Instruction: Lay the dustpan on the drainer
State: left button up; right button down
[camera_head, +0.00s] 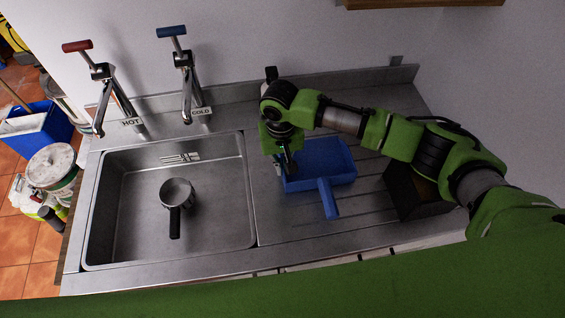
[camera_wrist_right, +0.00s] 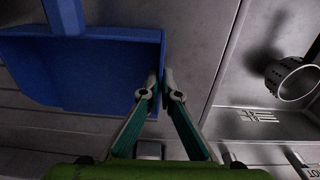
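The blue dustpan (camera_head: 320,163) is over the ribbed drainer (camera_head: 283,221), right of the sink, with its handle toward the front edge. It looks flat and level; I cannot tell for certain whether its whole underside touches the drainer. My right gripper (camera_head: 286,170) is at the dustpan's left side. In the right wrist view, the fingertips of my right gripper (camera_wrist_right: 161,80) are close together with the side wall of the dustpan (camera_wrist_right: 95,75) between them, one finger inside the pan and one outside. My left gripper is not in view.
The sink (camera_head: 130,200) holds a metal pot-like strainer (camera_head: 177,192) with a dark handle. A dark open box (camera_head: 414,192) stands right of the dustpan, under my right arm. Red-handled (camera_head: 77,46) and blue-handled (camera_head: 171,31) taps stand behind. A blue bucket (camera_head: 37,130) is on the floor at left.

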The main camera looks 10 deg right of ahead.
jog(key=shift+f, duration=0.2)
jog(key=c, duration=2.3)
grip_release()
jog(key=r+b, duration=0.3)
jog(key=r, duration=0.9)
jog(key=shift+a+r, duration=0.2)
jog(key=shift+s+f, duration=0.1)
